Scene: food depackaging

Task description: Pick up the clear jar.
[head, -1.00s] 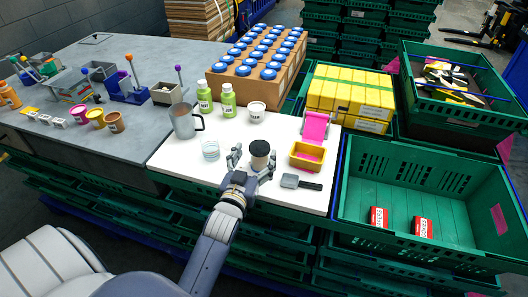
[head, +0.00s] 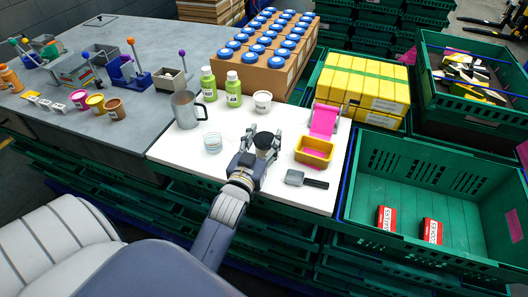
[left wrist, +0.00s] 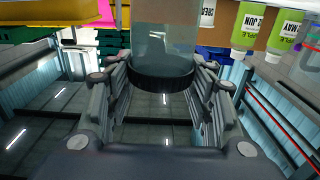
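The clear jar (left wrist: 165,45) has a dark lid (left wrist: 160,77) and shows between my left gripper's fingers in the left wrist view. In the head view its dark top (head: 264,141) shows on the white table top (head: 180,158), partly hidden by the fingers. My left gripper (head: 264,137) has one finger on each side of the jar. The fingers are spread, close to the lid; I cannot tell whether they touch it. My right gripper is not in view.
A clear glass dish (head: 212,143) and grey mug (head: 186,110) stand left of the jar. Green bottles (head: 233,90) and a white tub (head: 262,101) stand behind. A yellow tray (head: 300,151) and dark-handled tool (head: 307,180) lie right. A green crate (head: 415,196) borders the table.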

